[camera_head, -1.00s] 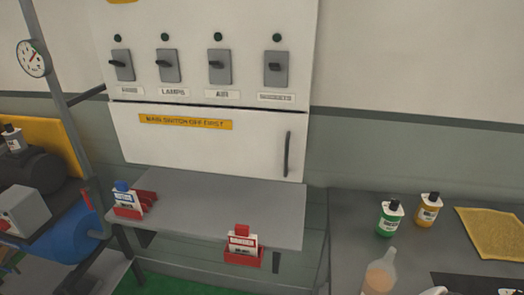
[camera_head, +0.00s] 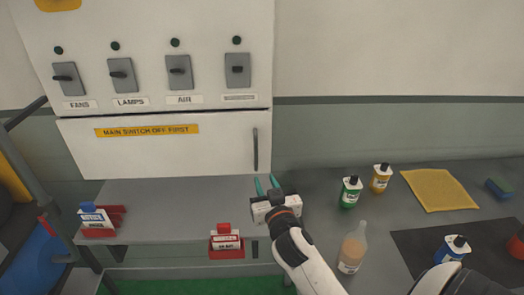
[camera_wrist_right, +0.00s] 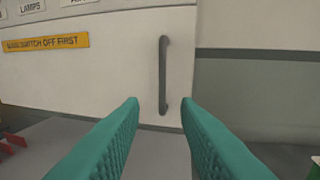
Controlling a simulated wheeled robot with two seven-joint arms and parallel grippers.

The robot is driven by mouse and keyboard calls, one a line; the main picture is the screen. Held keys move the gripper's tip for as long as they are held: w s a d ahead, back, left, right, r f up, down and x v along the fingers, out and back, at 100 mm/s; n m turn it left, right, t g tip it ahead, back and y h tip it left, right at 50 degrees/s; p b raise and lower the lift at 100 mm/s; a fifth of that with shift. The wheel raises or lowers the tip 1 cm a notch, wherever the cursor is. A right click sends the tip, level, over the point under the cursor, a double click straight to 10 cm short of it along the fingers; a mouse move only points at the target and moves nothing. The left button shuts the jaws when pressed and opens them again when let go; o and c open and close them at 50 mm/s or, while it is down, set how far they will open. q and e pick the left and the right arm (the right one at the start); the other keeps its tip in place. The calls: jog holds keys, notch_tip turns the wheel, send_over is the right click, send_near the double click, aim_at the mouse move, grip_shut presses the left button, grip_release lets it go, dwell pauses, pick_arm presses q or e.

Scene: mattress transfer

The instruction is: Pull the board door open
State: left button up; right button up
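The white board door (camera_head: 170,148) is shut, below the row of switches. It carries a yellow "MAIN SWITCH OFF FIRST" label (camera_head: 148,131) and a dark vertical bar handle (camera_head: 255,149) near its right edge. My right gripper (camera_head: 267,184) is just below and in front of the handle in the head view. In the right wrist view, its two teal fingers (camera_wrist_right: 160,104) are spread apart, with the handle (camera_wrist_right: 163,75) beyond and between them, not touching. My left gripper is not in view.
To the right, a bench has a green bottle (camera_head: 349,193), a yellow bottle (camera_head: 381,178), a clear bottle (camera_head: 352,249) and a yellow cloth (camera_head: 440,189).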

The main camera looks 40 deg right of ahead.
aim_at(256, 155)
jog(key=p+x, duration=0.1)
jog(key=x, duration=0.3)
jog(key=p+x, duration=0.1)
jog(key=x, duration=0.3)
jog(key=r+p+x, duration=0.1)
jog(key=x, duration=0.2)
jog(key=shift+w+d, duration=0.3)
jog(key=shift+d, duration=0.05)
grip_shut()
